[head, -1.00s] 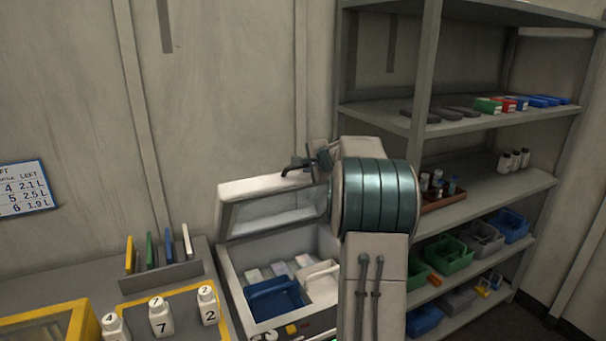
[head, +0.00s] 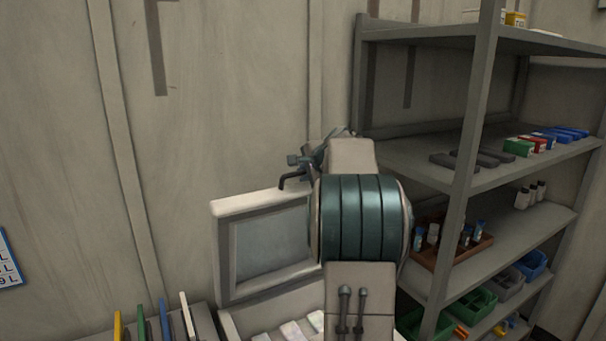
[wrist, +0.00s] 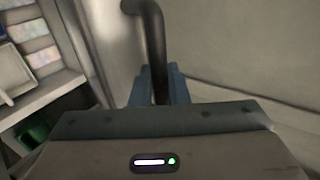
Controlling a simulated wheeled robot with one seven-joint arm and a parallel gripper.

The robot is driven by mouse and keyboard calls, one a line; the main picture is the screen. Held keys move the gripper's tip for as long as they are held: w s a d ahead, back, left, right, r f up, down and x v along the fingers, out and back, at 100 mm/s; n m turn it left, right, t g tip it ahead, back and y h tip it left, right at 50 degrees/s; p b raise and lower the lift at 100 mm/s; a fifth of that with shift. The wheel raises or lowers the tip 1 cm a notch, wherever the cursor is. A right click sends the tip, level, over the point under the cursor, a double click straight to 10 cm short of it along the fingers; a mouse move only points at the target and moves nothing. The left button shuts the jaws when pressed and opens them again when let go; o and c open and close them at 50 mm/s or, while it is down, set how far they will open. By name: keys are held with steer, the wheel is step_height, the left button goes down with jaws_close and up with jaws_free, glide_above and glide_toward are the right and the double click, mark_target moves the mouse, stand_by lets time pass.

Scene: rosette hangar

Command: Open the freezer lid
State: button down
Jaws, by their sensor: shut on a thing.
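The freezer lid (head: 268,246) stands raised and steeply tilted in the head view, its inner panel facing me. Its dark bent handle (head: 292,180) shows at the top edge, and it also shows in the wrist view (wrist: 154,45). My gripper (wrist: 158,85) is shut on the handle, with the blue fingers on both sides of the dark bar. In the head view my arm hides most of the gripper and the lid's right part. The freezer body (head: 228,326) is at the bottom, with pale packs (head: 292,331) inside.
A grey shelf unit (head: 470,150) stands close to the right of my arm, with boxes, bottles and bins. The wall (head: 230,90) is behind the lid. Coloured upright panels (head: 163,318) stand at the lower left.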

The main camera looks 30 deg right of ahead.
steer(key=shift+w+a, duration=0.1)
steer(key=shift+w, duration=0.1)
steer(key=c, duration=1.5)
jaws_free()
steer(key=b+v, duration=0.3)
steer(key=v, duration=1)
steer(key=shift+s+r+b, duration=0.3)
steer(key=shift+s+b, duration=0.05)
